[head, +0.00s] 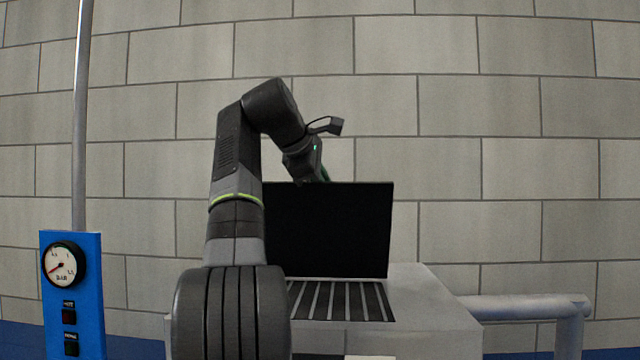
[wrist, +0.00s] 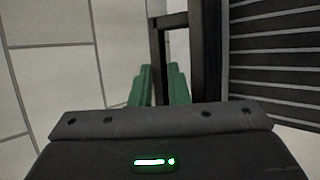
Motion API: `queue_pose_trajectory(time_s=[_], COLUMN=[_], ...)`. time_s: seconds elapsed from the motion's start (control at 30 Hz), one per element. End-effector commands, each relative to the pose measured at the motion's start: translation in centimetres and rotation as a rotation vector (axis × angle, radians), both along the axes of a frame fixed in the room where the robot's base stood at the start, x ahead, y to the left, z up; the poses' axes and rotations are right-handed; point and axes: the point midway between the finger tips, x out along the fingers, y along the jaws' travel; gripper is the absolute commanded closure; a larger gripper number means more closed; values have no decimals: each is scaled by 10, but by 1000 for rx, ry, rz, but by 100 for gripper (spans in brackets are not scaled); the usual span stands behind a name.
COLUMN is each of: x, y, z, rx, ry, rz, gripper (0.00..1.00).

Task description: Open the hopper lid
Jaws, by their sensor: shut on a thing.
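The hopper lid (head: 328,230) is a black panel standing upright, open, at the back of a grey box. Below it the slotted grate (head: 340,301) of the hopper shows. My gripper (head: 324,176) is at the lid's top edge, its tips mostly hidden behind it in the head view. In the wrist view the green fingers of my gripper (wrist: 161,85) are shut on a dark bar, the lid handle (wrist: 158,52), which stands off the lid (wrist: 206,50), seen nearly edge-on. The grate also shows at the right in the wrist view (wrist: 275,60).
The grey hopper box (head: 425,300) has a bare top to the right of the grate. A grey rail (head: 525,307) stands at the right. A blue panel (head: 72,330) with a pressure gauge (head: 60,265) and a pole (head: 82,120) is at the left. A block wall closes the back.

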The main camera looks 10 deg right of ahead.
Motion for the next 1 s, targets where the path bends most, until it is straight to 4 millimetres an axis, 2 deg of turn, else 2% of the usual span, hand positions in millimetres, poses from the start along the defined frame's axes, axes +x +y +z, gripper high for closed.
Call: queue_pose_trajectory(time_s=[0.4, 0.43, 0.5, 0.83, 1.0], x=[0, 0, 0, -1, -8], y=[-1, -1, -1, 1, 9], z=[1, 1, 1, 2, 12], rx=[-1, -1, 0, -1, 0], ry=[-1, -1, 0, 1, -3], rz=[0, 0, 0, 1, 2], gripper=[100, 79, 66, 66, 66])
